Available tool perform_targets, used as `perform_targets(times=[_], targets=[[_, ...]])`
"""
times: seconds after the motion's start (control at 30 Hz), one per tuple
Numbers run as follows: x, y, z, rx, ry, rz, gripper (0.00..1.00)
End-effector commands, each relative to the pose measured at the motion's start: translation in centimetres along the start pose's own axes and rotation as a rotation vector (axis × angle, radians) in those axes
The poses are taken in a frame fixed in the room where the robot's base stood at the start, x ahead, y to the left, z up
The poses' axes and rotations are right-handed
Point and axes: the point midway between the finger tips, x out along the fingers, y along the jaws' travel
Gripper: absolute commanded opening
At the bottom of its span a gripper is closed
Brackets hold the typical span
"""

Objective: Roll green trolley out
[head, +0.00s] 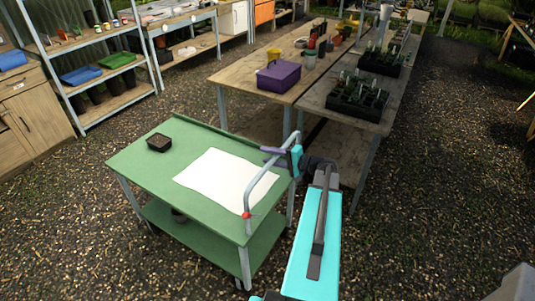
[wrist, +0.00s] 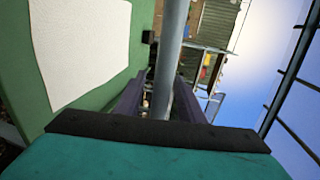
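The green trolley (head: 190,145) stands on the gravel in front of me, with a green top, a lower green shelf and grey legs. Its grey bent-tube handle (head: 262,189) rises at its right end. My gripper (head: 273,154) is at the upper part of this handle, with its purple fingers on either side of the tube. In the wrist view the handle tube (wrist: 170,60) runs between the two fingers (wrist: 163,88). Whether they press on it is not clear. A white sheet (head: 226,178) and a small dark tray (head: 159,142) lie on the trolley top.
A wooden bench (head: 262,62) with a purple box (head: 279,76) stands close behind the trolley. A second bench (head: 375,122) holds dark plant trays at its right. Shelving (head: 88,46) stands at the left. Gravel is open left of and in front of the trolley, and at far right.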

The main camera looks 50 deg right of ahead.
Motion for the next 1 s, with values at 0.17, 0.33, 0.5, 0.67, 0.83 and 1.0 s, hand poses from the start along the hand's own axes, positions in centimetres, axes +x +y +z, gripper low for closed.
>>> perform_targets(times=[0.17, 0.33, 0.5, 0.67, 0.83, 1.0], targets=[[0.68, 0.00, 0.05, 0.000, -0.001, 0.000, 0.35], [0.72, 0.05, 0.07, 0.000, -0.001, 0.000, 0.35], [0.72, 0.04, 0.09, 0.000, -0.001, 0.000, 0.22], [0.73, 0.04, 0.10, 0.000, -0.002, 0.000, 0.00], [0.74, 0.04, 0.11, 0.000, -0.002, 0.001, 0.00], [0.68, 0.11, 0.29, -0.001, -0.005, 0.001, 0.00]])
